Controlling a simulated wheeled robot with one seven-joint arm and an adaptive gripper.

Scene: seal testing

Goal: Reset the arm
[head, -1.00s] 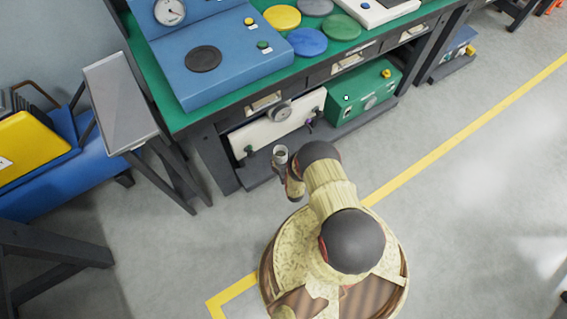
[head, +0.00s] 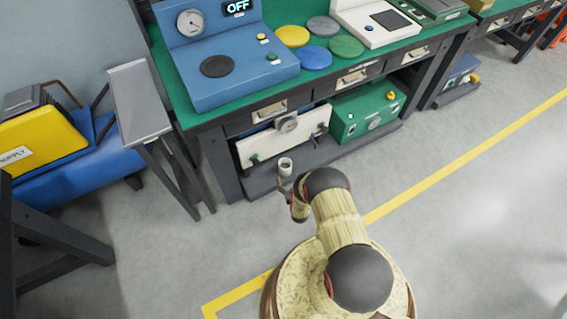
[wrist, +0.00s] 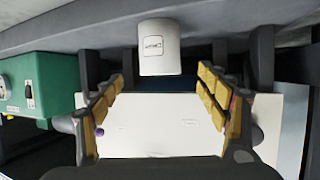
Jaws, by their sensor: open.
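My gripper (head: 292,193) is in front of the lower shelf of the green-topped bench. In the wrist view my gripper (wrist: 160,82) is open, with its padded fingers spread apart and nothing held between them. A small white cup (head: 285,166) stands on the lower shelf, just beyond the fingertips. The cup looks apart from the fingers.
Behind the cup are a white panel with a gauge (head: 255,151) and a green box (head: 366,112). The bench top carries a blue tester (head: 240,85) reading OFF and several coloured discs. A grey stand (head: 140,110) is at left. The floor at right is clear.

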